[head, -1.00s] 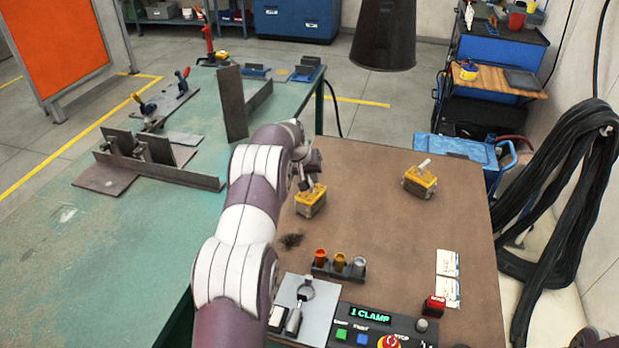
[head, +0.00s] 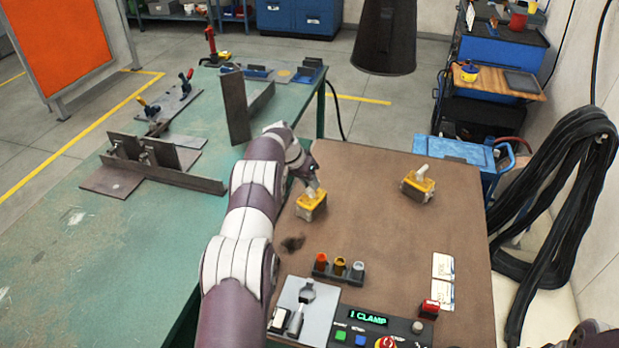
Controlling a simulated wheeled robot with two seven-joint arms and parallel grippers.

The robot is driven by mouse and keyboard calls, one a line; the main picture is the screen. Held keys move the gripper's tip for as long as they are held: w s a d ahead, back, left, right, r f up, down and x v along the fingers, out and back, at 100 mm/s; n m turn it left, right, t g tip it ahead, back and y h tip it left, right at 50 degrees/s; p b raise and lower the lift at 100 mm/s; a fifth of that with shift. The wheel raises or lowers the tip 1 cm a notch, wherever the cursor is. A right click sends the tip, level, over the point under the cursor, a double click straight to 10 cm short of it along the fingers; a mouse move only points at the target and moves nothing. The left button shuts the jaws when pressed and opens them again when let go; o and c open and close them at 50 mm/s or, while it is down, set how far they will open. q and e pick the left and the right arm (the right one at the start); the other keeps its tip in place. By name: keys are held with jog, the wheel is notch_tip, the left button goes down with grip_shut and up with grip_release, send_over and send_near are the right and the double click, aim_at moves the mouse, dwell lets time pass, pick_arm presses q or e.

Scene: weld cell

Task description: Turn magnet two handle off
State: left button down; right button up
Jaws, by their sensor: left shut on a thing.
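A yellow-and-grey magnet block (head: 311,206) sits on the brown bench top, just beyond the end of my left arm. My left gripper (head: 316,184) is at the top of this block, shut on its handle, which is mostly hidden by the fingers. A second, similar yellow magnet (head: 419,187) stands to the right, with a pale handle sticking up at a tilt. I cannot read any number on either magnet. My right gripper is not in view.
The bench between the magnets is clear. Steel parts (head: 165,170) lie on the green table.

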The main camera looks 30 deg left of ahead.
pick_arm(q)
jog(key=c, duration=1.1)
grip_release()
jog(key=shift+s+a+r, duration=0.1)
jog(key=shift+r, duration=0.3)
jog(key=p+v, duration=0.4)
jog(key=v, duration=0.8)
jog(key=shift+f, duration=0.1)
